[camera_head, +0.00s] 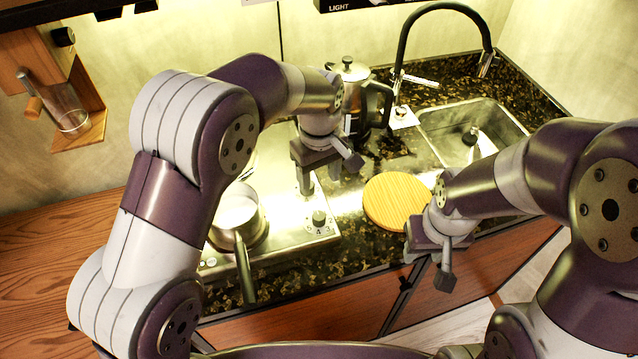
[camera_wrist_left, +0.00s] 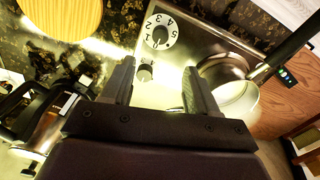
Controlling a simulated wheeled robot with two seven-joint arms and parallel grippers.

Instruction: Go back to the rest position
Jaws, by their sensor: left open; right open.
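My left gripper (camera_head: 329,180) hangs above the right side of the stove, in front of the metal coffee pot. In the left wrist view my left gripper (camera_wrist_left: 158,88) has its two fingers apart with nothing between them, with the stove's knobs beyond. My right gripper (camera_head: 425,275) points down near the counter's front edge, just below the round wooden board. Its jaws are open, and I see nothing held in it.
A saucepan (camera_head: 238,212) sits on the stove (camera_head: 290,236), its handle over the front edge. The coffee pot (camera_head: 371,102) stands behind my left gripper. A round wooden board (camera_head: 392,200) lies on the counter. The sink (camera_head: 505,128) and black faucet (camera_head: 402,52) are at the back right.

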